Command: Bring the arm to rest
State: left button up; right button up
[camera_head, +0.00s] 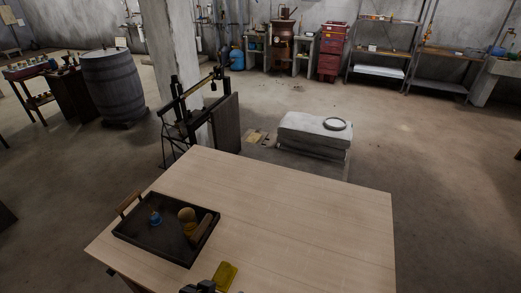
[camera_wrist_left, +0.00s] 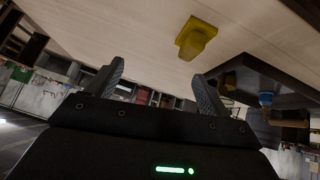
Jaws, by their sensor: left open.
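My left gripper (camera_head: 197,288) shows only as a small dark piece at the bottom edge of the head view, by the near edge of the table. In the left wrist view its two fingers (camera_wrist_left: 158,84) are spread apart with nothing between them. A yellow block-like object (camera_head: 226,276) lies on the table just right of the gripper; it also shows in the left wrist view (camera_wrist_left: 197,38), apart from the fingers. My right gripper is in neither view.
The wooden table (camera_head: 300,220) is mostly bare. A dark tray (camera_head: 150,243) at its left holds a blue item (camera_head: 155,217) and wooden pieces (camera_head: 188,217). Beyond the table stand a dark beam-and-frame apparatus (camera_head: 184,112) and a pale block (camera_head: 310,137).

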pick_arm(q)
jog(key=s+a+f+n+g+y, duration=0.1)
jog(key=s+a+f+g+y, duration=0.3)
jog(key=s+a, duration=0.95)
notch_tip(320, 180, down, 30)
jog(key=g+b, duration=0.1)
jog(key=b, duration=0.3)
jog(key=s+a+f+g+b, duration=0.1)
jog(key=s+a+f+b, duration=0.1)
jog(key=s+f, duration=1.4)
notch_tip(320, 180, down, 3)
jog(key=shift+s+a+r, duration=0.2)
jog(key=shift+s+a, duration=0.2)
jog(key=shift+a, duration=0.35)
